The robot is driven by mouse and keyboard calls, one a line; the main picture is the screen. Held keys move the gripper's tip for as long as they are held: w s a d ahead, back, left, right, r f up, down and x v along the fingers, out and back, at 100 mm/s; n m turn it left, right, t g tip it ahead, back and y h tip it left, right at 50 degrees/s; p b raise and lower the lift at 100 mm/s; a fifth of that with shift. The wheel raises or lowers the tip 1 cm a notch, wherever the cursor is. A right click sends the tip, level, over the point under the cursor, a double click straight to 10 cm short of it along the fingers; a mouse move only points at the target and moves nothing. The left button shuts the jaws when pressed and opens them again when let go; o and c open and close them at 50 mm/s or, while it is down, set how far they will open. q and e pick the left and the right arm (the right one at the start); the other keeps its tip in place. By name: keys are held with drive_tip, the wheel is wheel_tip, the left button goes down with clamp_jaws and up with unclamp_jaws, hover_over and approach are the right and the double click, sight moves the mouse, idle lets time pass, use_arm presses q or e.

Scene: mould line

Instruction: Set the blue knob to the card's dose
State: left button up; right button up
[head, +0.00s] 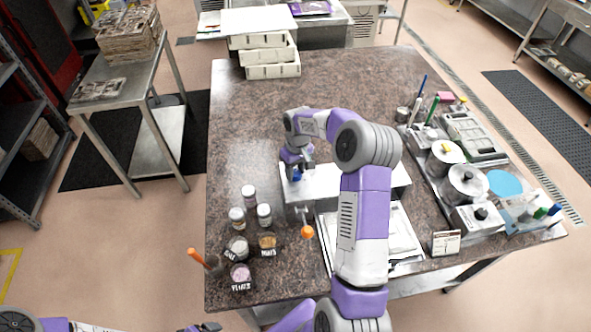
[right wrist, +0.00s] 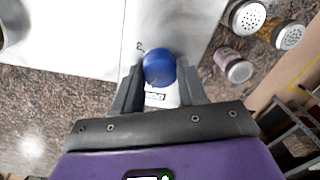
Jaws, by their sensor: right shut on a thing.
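The blue knob (head: 297,177) is on the left part of a long white-topped unit (head: 335,184) in the middle of the table. My right gripper (head: 300,165) comes down over it and is shut on it. In the right wrist view the round blue knob (right wrist: 159,67) sits between the two fingertips (right wrist: 158,82), with small dark marks and a partly hidden printed label beside it. The knob's pointer is not clear. A small card (head: 446,242) stands at the table's front right; its writing is too small to read. My left gripper (head: 207,328) barely shows at the bottom edge; its jaws are not clear.
An orange ball (head: 307,231) is in front of the unit. Several jars (head: 264,214) stand to its left, and an orange-handled tool (head: 198,258) near the left edge.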

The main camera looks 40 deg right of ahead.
drive_tip(key=m+b, duration=0.1)
drive_tip(key=m, duration=0.2)
drive_tip(key=shift+m+b, duration=0.35)
drive_tip(key=shift+m, duration=0.05)
drive_tip(key=m+b, duration=0.1)
drive_tip(key=m, duration=0.3)
drive_tip(key=shift+m, duration=0.3)
drive_tip(key=m, duration=0.4)
drive_tip(key=shift+s+m+t, duration=0.1)
drive_tip(key=shift+m+t, duration=0.2)
drive_tip(key=m+p, duration=0.1)
drive_tip(key=m, duration=0.3)
drive_tip(key=shift+m+h, duration=0.3)
drive_tip(key=shift+m, duration=0.1)
drive_tip(key=o, duration=1.1)
drive_tip(key=shift+c, duration=0.2)
